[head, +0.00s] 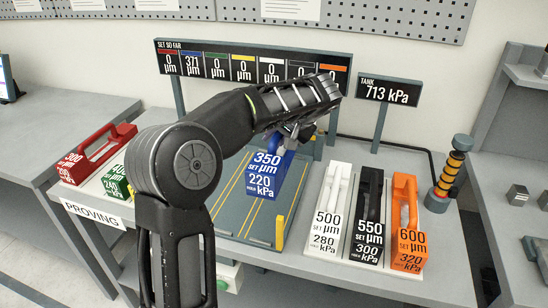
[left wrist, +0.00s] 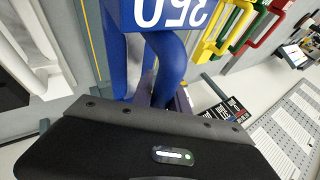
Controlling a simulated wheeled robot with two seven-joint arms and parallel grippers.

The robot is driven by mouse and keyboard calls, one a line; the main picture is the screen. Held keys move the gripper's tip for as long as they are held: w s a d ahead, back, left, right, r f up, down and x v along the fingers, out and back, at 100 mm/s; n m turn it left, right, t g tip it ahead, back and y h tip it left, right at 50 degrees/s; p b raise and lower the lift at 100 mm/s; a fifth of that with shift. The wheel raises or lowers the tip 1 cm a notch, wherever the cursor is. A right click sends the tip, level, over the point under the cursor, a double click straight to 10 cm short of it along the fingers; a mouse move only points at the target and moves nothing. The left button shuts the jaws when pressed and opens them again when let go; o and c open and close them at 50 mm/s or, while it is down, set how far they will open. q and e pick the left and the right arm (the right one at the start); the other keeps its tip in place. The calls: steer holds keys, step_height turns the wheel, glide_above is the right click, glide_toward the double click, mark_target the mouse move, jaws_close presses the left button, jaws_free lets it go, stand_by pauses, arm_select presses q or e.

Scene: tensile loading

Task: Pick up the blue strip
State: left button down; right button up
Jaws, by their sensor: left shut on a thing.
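The blue strip (head: 264,180) is a blue block with a loop handle, marked 350 µm set and 220 kPa. In the head view it is over the grey-blue plate with yellow lines (head: 238,213); I cannot tell whether it touches the plate. My left gripper (head: 291,138) comes down from above and is shut on its handle. In the left wrist view the blue strip (left wrist: 170,18) fills the top middle, its handle running down to the gripper (left wrist: 160,100). The fingertips are largely hidden. My right gripper is not in view.
Red (head: 95,155) and green (head: 118,181) blocks stand left. White (head: 328,215), black (head: 368,220) and orange (head: 407,225) blocks stand right. A display board (head: 250,66) reads 371 µm under blue; the tank sign (head: 388,92) reads 713 kPa. A banded post (head: 448,175) is far right.

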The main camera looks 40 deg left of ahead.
arm_select(q)
steer(key=shift+r, duration=1.45)
